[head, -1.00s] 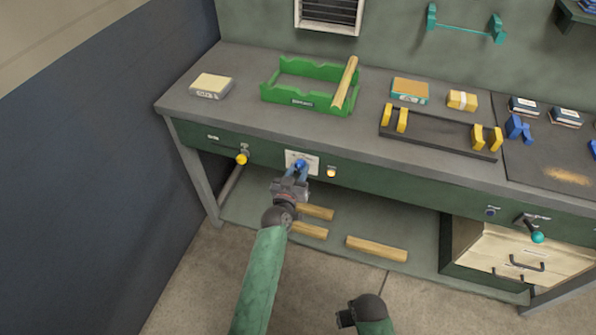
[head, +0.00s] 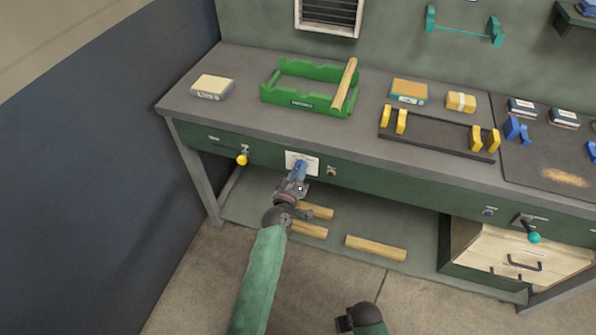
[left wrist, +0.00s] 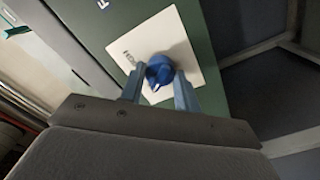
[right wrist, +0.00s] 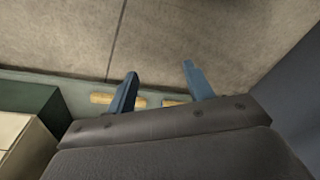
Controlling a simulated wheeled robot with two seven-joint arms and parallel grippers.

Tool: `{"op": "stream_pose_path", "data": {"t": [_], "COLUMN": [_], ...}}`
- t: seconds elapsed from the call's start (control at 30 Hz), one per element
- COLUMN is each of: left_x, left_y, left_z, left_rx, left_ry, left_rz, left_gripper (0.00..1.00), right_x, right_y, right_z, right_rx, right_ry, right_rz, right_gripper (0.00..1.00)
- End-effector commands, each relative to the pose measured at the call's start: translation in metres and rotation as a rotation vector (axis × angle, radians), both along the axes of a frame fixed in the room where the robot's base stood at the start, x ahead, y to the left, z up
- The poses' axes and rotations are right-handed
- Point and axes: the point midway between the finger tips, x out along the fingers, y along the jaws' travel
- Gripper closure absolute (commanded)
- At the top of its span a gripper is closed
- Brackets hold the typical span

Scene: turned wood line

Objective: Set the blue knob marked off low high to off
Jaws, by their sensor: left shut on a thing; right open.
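The blue knob (left wrist: 158,68) sits on a white label plate (left wrist: 180,42) on the green front of the bench. Its pointer shows, but most of the lettering is turned or hidden, so I cannot read the setting. My left gripper (head: 299,168) is shut on the knob, with one blue finger on each side of it in the left wrist view (left wrist: 160,88). In the head view the gripper covers most of the knob. My right gripper (right wrist: 158,78) is open and empty, low above the floor.
A small round lamp (head: 331,171) right of the plate is dark. A yellow-ended lever (head: 242,160) is to the left. Wood pieces (head: 376,248) lie on the lower shelf. A green cradle (head: 300,102) stands on the bench top. The floor between is clear.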

Motion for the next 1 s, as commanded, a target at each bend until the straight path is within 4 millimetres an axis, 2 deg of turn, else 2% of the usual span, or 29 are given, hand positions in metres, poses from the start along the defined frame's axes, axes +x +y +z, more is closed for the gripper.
{"op": "stream_pose_path", "data": {"t": [0.37, 0.9, 0.93, 1.0], "left_x": [0.0, 0.0, 0.0, 0.0], "left_y": [0.0, 0.0, 0.0, 0.0], "left_z": [0.0, 0.0, 0.0, 0.0], "left_rx": [-0.151, -0.175, -0.175, -0.175], "left_ry": [0.049, 0.058, 0.058, 0.058], "left_rz": [0.0, 0.001, 0.001, 0.001], "left_gripper": [0.91, 0.91, 0.62, 0.48], "right_x": [0.006, -0.012, -0.012, -0.012], "right_y": [-0.002, -0.002, -0.002, -0.002], "right_z": [-0.007, -0.015, -0.015, -0.014], "right_rx": [-0.003, -0.004, -0.004, -0.004], "right_ry": [-0.009, 0.015, 0.016, 0.014], "right_rz": [0.0, 0.001, 0.001, 0.001], "right_gripper": [0.48, 0.48, 0.48, 0.48]}}
